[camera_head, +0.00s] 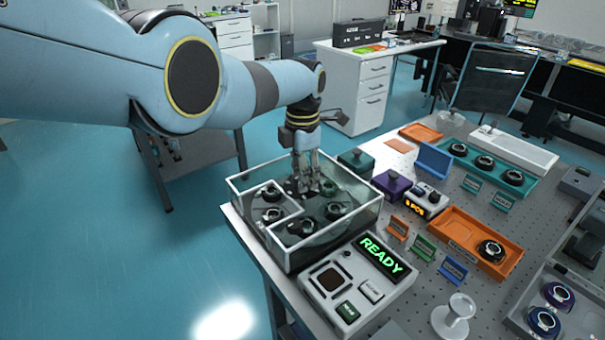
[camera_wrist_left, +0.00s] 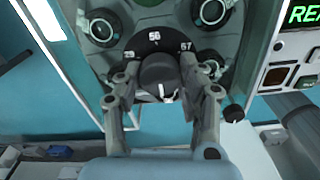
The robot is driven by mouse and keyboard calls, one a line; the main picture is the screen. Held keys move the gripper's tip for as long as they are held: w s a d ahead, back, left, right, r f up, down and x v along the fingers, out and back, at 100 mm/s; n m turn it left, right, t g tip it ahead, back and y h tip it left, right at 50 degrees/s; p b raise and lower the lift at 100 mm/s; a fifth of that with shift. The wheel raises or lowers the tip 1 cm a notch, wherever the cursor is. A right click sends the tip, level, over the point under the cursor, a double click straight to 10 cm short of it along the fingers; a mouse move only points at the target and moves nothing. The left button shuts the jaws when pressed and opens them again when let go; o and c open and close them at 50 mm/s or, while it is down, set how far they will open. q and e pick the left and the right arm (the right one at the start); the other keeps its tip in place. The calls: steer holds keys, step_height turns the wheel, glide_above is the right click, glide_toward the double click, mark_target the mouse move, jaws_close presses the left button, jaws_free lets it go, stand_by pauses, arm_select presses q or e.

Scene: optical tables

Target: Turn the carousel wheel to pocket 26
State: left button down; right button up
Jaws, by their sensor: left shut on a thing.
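The carousel (camera_head: 330,228) sits in a clear-walled box (camera_head: 285,255) on the table's near left corner, with several round black-and-silver items around it. My left gripper (camera_head: 306,186) reaches down into the box. In the left wrist view, the left gripper (camera_wrist_left: 157,82) is shut on a dark round knob (camera_wrist_left: 158,72) with a white mark, one finger on each side. White numbers lie on a dark arc beyond the knob; the middle one (camera_wrist_left: 154,36) looks like 56 and the right one like 57. My right gripper is not in view.
A control panel (camera_head: 325,282) with a green READY display (camera_head: 381,257) stands against the box. Purple and green knobbed blocks, an orange tray (camera_head: 470,240) and a teal tray (camera_head: 521,192) fill the table to the right. Open floor lies left.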

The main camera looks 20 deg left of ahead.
arm_select(q)
steer(key=shift+r, duration=0.1)
stand_by(0.3)
steer(key=c, duration=0.8)
jaws_free()
steer(key=shift+o, duration=0.2)
step_height(320, 180, up, 12)
